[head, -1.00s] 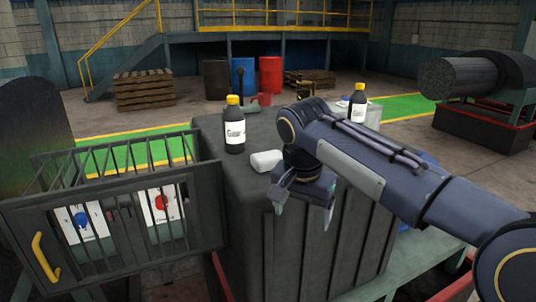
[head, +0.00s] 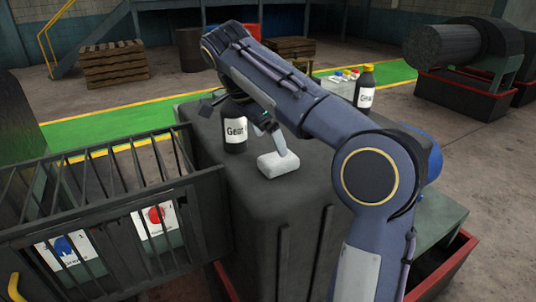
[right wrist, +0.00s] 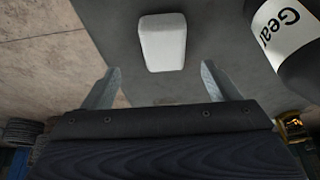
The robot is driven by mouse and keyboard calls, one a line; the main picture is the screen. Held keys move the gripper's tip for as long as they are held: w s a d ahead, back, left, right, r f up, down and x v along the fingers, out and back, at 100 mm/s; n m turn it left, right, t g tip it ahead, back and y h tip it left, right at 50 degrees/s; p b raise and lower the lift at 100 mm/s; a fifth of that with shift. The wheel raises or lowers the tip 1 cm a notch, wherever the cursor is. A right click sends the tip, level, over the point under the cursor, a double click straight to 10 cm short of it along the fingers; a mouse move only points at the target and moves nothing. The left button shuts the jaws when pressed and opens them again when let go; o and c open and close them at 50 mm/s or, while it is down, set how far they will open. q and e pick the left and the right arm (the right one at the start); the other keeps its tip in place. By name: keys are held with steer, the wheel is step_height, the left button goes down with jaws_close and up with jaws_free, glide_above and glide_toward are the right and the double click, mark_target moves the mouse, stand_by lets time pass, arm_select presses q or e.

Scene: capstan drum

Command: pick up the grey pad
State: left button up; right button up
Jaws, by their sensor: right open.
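The grey pad (head: 278,164) is a small pale rounded block lying on the dark top of a large casing (head: 275,210). It also shows in the right wrist view (right wrist: 163,42), lying ahead of the fingertips and roughly between their lines. My right gripper (right wrist: 160,80) is open and empty, with its two fingers apart. In the head view the right gripper (head: 262,128) is just behind and above the pad, partly hidden by my arm. I cannot tell whether a finger touches the pad. My left gripper is not in view.
A dark bottle with a white label (head: 235,134) stands close to the pad and gripper; it also shows in the right wrist view (right wrist: 290,35). Another bottle (head: 364,90) stands farther right. A barred cage (head: 110,200) adjoins the casing at left. The casing's front top is clear.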

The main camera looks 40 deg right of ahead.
mark_target(277, 157)
steer(key=x, duration=0.6)
steer(key=shift+w+f, duration=0.25)
steer(key=shift+w, duration=0.05)
steer(key=shift+s+d+f, duration=0.1)
steer(key=shift+d+f, duration=0.15)
steer(key=shift+f, duration=0.3)
steer(key=c, duration=1.1)
